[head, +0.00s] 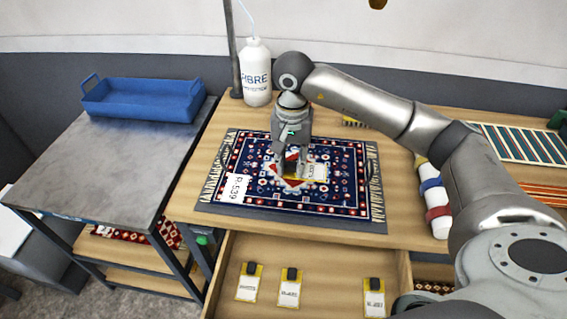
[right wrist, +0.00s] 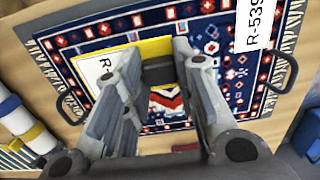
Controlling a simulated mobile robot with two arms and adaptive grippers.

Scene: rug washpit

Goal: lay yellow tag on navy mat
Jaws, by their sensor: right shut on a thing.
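The navy mat (head: 235,150) is a dark blue, red and white patterned rug with pale fringes, lying on the wooden table. It also shows in the right wrist view (right wrist: 235,72). My right gripper (head: 290,167) points down over its middle, shut on the yellow tag (head: 315,172). In the right wrist view the yellow tag (right wrist: 95,68) shows a white label face, and its black clip (right wrist: 158,70) sits between the fingers. The tag is at or just above the rug; I cannot tell whether it touches. My left gripper is not in view.
A white label reading R-539 (head: 238,187) lies on the rug's left front corner. An open drawer (head: 325,265) below holds three similar tags. A white bottle (head: 256,75) stands behind. A blue tray (head: 140,98) sits on the grey side table (head: 120,160). Rolled textiles (head: 434,195) lie right.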

